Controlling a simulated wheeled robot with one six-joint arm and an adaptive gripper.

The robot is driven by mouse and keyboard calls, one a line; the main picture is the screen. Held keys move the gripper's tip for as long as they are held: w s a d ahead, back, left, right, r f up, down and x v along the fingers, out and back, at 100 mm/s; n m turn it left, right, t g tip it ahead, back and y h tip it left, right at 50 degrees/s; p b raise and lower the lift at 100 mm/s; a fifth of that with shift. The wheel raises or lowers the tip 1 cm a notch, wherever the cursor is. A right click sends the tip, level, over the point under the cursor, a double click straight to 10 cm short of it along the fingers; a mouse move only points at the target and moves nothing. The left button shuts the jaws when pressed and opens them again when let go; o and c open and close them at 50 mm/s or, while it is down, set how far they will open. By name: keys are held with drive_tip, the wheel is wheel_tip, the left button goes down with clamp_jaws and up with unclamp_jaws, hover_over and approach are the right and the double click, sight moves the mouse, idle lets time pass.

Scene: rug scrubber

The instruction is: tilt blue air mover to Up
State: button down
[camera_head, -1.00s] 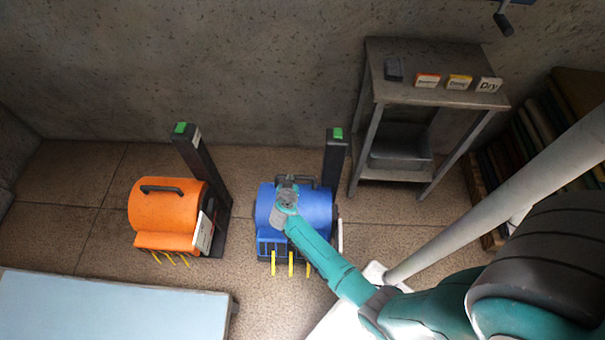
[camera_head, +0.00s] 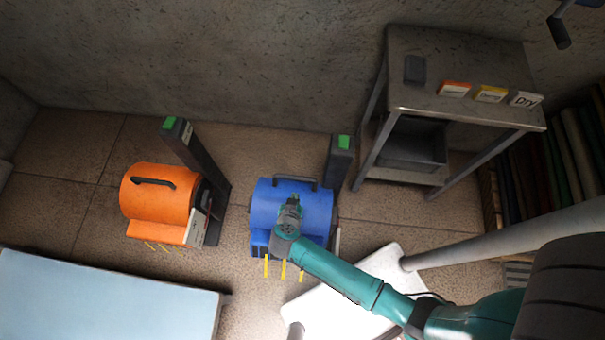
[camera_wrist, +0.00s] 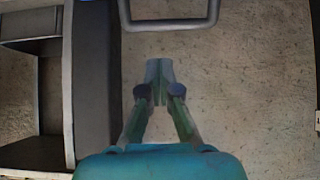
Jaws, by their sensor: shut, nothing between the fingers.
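The blue air mover (camera_head: 262,205) stands on the floor in the middle of the head view. It has a dark handle (camera_head: 296,180) on top and yellow prongs (camera_head: 283,270) at its front. My gripper (camera_head: 293,201) is over the front middle of the blue body and hides part of it. Whether it touches the body cannot be told. In the wrist view my gripper (camera_wrist: 159,70) is shut and empty, its fingertips together. A grey handle bar (camera_wrist: 170,25) shows just beyond the fingertips at the top, apart from them in the picture.
A dark post with a green top (camera_head: 342,160) stands behind the blue air mover. An orange air mover (camera_head: 150,210) is at left. A metal table (camera_head: 440,100) with small labelled cards is at right. A light blue slab (camera_head: 100,315) lies front left; a white surface (camera_head: 340,300) lies front right.

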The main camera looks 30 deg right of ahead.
sight(299, 177)
drive_tip(key=x, duration=1.3)
drive_tip(key=shift+w+d+f, duration=0.35)
drive_tip(key=shift+w+d, duration=0.05)
drive_tip(key=shift+w, duration=0.2)
drive_tip(key=shift+w+d+f, duration=0.35)
drive_tip(key=shift+w, duration=0.2)
drive_tip(key=shift+w+r, duration=0.1)
